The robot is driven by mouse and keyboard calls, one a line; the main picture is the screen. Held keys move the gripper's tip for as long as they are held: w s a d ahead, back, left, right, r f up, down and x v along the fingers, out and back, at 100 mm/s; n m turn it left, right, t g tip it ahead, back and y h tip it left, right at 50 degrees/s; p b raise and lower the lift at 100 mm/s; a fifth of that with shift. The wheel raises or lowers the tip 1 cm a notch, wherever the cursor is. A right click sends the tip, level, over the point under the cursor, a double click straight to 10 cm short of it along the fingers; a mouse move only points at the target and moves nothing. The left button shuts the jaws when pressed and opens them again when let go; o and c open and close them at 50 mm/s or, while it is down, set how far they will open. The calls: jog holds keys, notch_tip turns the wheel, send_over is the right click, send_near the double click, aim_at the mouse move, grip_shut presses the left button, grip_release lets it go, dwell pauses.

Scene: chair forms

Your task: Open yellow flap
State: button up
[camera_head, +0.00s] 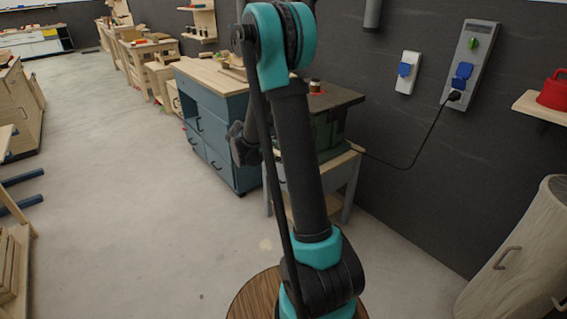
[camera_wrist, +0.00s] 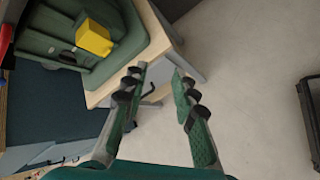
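The yellow flap (camera_wrist: 93,37) shows in the wrist view as a small yellow block on the side of a dark green machine (camera_wrist: 130,45), at the upper left. In the head view the machine (camera_head: 330,128) stands on a light wooden stand, partly behind my arm, and the flap cannot be seen there. My gripper (camera_wrist: 158,74) is open and empty, its two fingers apart. It is to the right of the flap and below it in the wrist view, not touching it. In the head view my gripper is mostly hidden behind my arm.
The machine's stand (camera_wrist: 160,55) has a light wooden edge close to my fingertips in the wrist view. A blue drawer cabinet (camera_head: 208,125) stands left of the machine. A black cable (camera_head: 425,140) runs from the wall socket towards it. Open floor (camera_head: 130,200) lies to the left.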

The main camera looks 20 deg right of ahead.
jog(key=s+a+r+m+y, duration=0.1)
jog(key=s+m, duration=0.1)
jog(key=s, duration=0.4)
jog(key=shift+s+a+m+y, duration=0.15)
jog(key=shift+s+m+y, duration=0.15)
jog(key=shift+y, duration=0.1)
jog(key=shift+o, duration=1.2)
jog(key=shift+w, duration=0.1)
jog(key=shift+o, duration=1.1)
jog(key=shift+w, duration=0.3)
jog(key=w+f+n+h, duration=0.1)
jog(key=w+n, duration=0.1)
jog(key=w, duration=0.2)
jog(key=w+d+f+n+h, duration=0.1)
jog(key=w+n+h, duration=0.1)
jog(key=w, duration=0.3)
jog(key=w+f+n+h, duration=0.2)
jog(key=w, duration=0.3)
jog(key=shift+w+d+f+n+t, duration=0.1)
jog(key=shift+w+d+n+t, duration=0.1)
jog(key=shift+n+t, duration=0.1)
jog(key=w+a+f+n+t+h, duration=0.1)
jog(key=w+a+f+n+h, duration=0.2)
jog(key=w+f+n+h, duration=0.3)
jog(key=shift+y, duration=0.5)
jog(key=x, duration=1.1)
jog(key=w+f+x, duration=0.1)
jog(key=x, duration=0.5)
jog(key=shift+w, duration=0.15)
